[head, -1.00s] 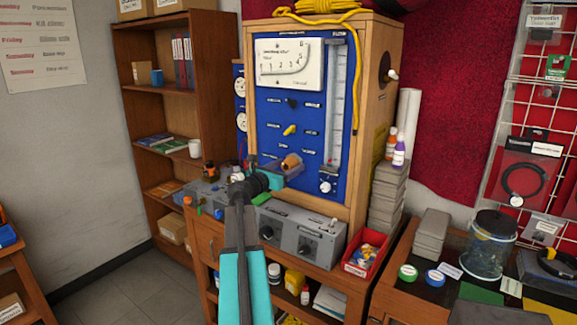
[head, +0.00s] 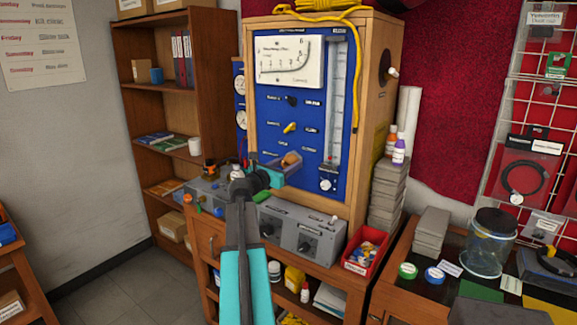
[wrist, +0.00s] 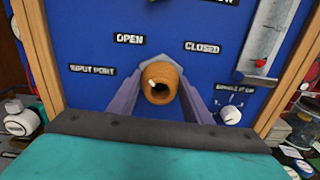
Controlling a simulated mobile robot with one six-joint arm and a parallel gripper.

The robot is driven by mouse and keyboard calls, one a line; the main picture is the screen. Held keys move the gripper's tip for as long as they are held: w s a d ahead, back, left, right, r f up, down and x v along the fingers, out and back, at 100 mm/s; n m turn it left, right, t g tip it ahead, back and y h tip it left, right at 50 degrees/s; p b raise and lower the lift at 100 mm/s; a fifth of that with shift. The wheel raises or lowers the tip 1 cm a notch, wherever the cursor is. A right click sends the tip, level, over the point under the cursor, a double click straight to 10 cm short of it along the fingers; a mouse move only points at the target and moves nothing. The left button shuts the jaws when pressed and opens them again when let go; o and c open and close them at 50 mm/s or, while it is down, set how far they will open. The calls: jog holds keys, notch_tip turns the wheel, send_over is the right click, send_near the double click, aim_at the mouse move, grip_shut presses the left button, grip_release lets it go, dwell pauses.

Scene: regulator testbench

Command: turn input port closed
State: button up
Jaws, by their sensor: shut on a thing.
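The input port knob (wrist: 172,78) is an orange-brown round part on the blue panel (wrist: 85,45). In the wrist view it sits between my two grey fingers, below the OPEN label (wrist: 129,39) and the CLOSED label (wrist: 202,47). A small white mark shows on the knob's left side, on the OPEN side. The INPUT PORT label (wrist: 92,70) is to the left. My gripper (head: 290,161) is shut on the knob. In the head view the fingers partly cover the knob (head: 289,158).
A small yellow knob (head: 290,128) and a black knob (head: 291,101) are above on the panel. Grey boxes (head: 290,229) stand on the bench below. A flow tube (head: 337,100) runs up the panel's right side.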

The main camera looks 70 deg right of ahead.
jog(key=shift+f, duration=0.1)
jog(key=m+b, duration=0.3)
jog(key=shift+f+m+b, duration=0.1)
jog(key=shift+m+b, duration=0.2)
jog(key=shift+b, duration=0.1)
jog(key=m+b, duration=0.5)
jog(key=shift+m, duration=0.3)
jog(key=m+b, duration=0.4)
jog(key=shift+b, duration=0.35)
jog(key=m+b, duration=0.3)
jog(key=m, duration=0.1)
jog(key=shift+b, duration=0.3)
jog(key=shift+m, duration=0.3)
jog(key=o, duration=1)
jog(key=shift+s+r, duration=0.1)
jog(key=shift+r, duration=0.1)
